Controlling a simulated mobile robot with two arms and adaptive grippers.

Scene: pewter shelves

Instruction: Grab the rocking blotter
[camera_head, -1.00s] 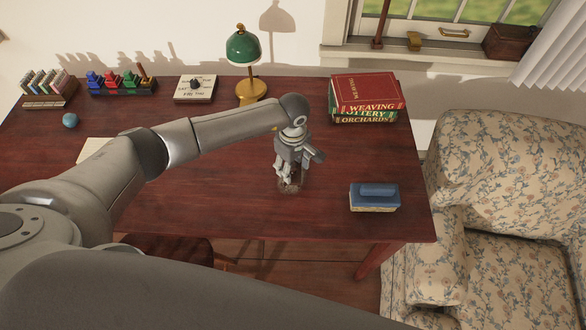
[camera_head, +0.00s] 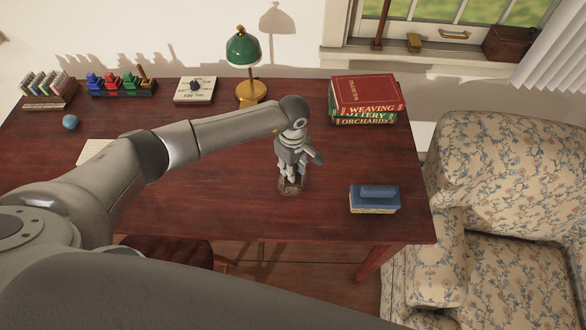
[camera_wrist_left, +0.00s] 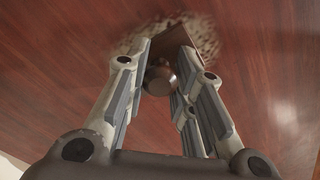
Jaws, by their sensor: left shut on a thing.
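The rocking blotter, a small dark brown block with a round knob, is at my left gripper's fingertips (camera_head: 289,178) over the middle right of the desk. Its brown body (camera_head: 291,188) shows just below the fingers in the head view. In the left wrist view its knob (camera_wrist_left: 160,79) sits between the two fingers of my left gripper (camera_wrist_left: 161,72), which is shut on it. A dark mottled patch lies around the block there; whether the block touches the desk, I cannot tell. My right gripper is not in view.
A blue block with a handle (camera_head: 374,199) lies right of the gripper. Stacked books (camera_head: 366,100) and a green lamp (camera_head: 243,48) stand behind. A floral armchair (camera_head: 500,160) is beside the desk (camera_head: 220,205). The desk just left of the gripper is clear.

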